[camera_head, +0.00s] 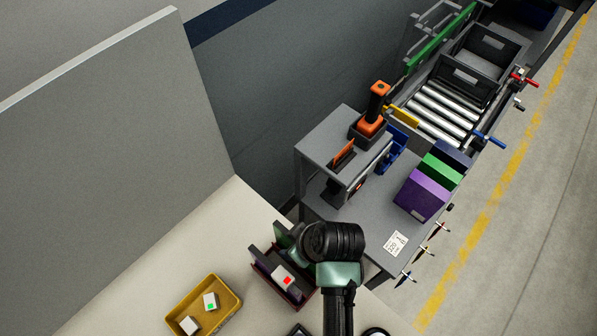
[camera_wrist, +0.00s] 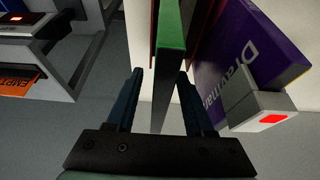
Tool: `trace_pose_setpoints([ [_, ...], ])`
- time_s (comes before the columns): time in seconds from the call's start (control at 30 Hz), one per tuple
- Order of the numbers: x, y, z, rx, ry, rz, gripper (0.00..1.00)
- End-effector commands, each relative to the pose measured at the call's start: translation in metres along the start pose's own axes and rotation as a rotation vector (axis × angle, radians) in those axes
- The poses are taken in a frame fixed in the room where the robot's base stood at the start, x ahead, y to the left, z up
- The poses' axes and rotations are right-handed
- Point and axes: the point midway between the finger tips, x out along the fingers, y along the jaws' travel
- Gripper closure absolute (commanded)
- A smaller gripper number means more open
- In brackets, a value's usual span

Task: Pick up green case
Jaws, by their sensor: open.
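My gripper (camera_wrist: 160,72) is open, with one blue-black finger on each side of the case's near end. I cannot tell whether the fingers touch it. A dark red rack (camera_head: 261,270) stands around the case. In the head view my wrist hides the fingertips and part of the rack.
A purple lettered case (camera_wrist: 245,62) and a white block with a red light (camera_wrist: 258,112) stand close on the right. A yellow bin (camera_head: 233,291) holds white blocks. A grey workbench (camera_head: 355,213) carries purple and green boxes. The pale tabletop (camera_head: 185,238) is clear toward the wall.

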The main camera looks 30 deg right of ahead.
Motion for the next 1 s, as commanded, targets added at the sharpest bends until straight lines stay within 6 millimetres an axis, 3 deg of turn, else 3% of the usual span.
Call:
trace_pose_setpoints([
  [0.07, 0.0, -0.0001, 0.0, 0.0, 0.0, 0.0, 0.47],
  [0.37, -0.0001, 0.0, -0.0001, 0.0, 0.0, 0.0, 1.0],
  [1.0, -0.0002, 0.0001, -0.0003, 0.0, 0.001, 0.0, 1.0],
])
